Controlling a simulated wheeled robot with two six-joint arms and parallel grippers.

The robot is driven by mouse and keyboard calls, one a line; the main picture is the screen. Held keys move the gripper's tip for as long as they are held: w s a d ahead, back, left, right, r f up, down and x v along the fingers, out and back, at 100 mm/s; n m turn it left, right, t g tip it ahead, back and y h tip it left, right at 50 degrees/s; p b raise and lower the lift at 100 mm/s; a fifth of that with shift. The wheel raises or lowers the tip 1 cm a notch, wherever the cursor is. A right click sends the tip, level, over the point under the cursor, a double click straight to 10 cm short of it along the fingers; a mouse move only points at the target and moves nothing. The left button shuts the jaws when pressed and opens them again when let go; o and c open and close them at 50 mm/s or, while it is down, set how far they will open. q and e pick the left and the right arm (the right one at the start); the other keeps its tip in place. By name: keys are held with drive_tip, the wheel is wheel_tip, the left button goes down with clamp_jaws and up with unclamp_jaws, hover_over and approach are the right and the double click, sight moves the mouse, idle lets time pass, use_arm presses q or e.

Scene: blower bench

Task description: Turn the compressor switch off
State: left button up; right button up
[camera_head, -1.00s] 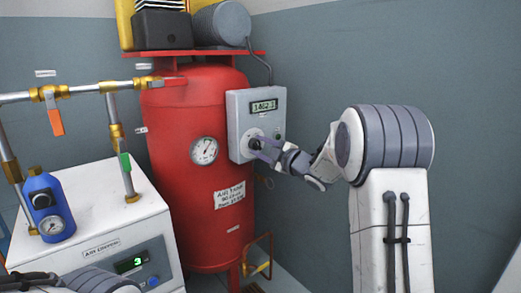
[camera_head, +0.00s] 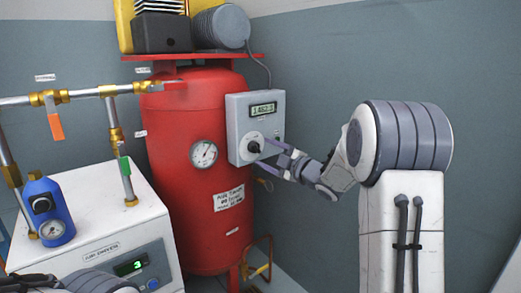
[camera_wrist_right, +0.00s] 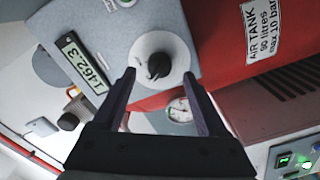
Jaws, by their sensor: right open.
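The compressor switch is a black rotary knob (camera_head: 253,147) on a round white dial, on the front of a grey control box (camera_head: 240,110) with a lit display. In the right wrist view the knob (camera_wrist_right: 158,66) sits between and just beyond the fingertips, its pointer aimed toward the bottom of that picture. My right gripper (camera_head: 267,154) is open and empty, its two fingers pointing at the knob from the right. In the right wrist view the open gripper (camera_wrist_right: 159,76) shows a gap on each side of the knob. Only a part of my left arm shows at bottom left; its gripper is out of view.
The box is mounted on a red air tank (camera_head: 195,110) with a pressure gauge (camera_head: 204,154). A white dryer unit (camera_head: 95,210), pipes with valves and a blue filter (camera_head: 47,212) stand left. The grey wall (camera_head: 370,60) leaves free room on the right.

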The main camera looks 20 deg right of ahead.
drive_tip(key=p+v, duration=0.1)
drive_tip(key=v, duration=0.6)
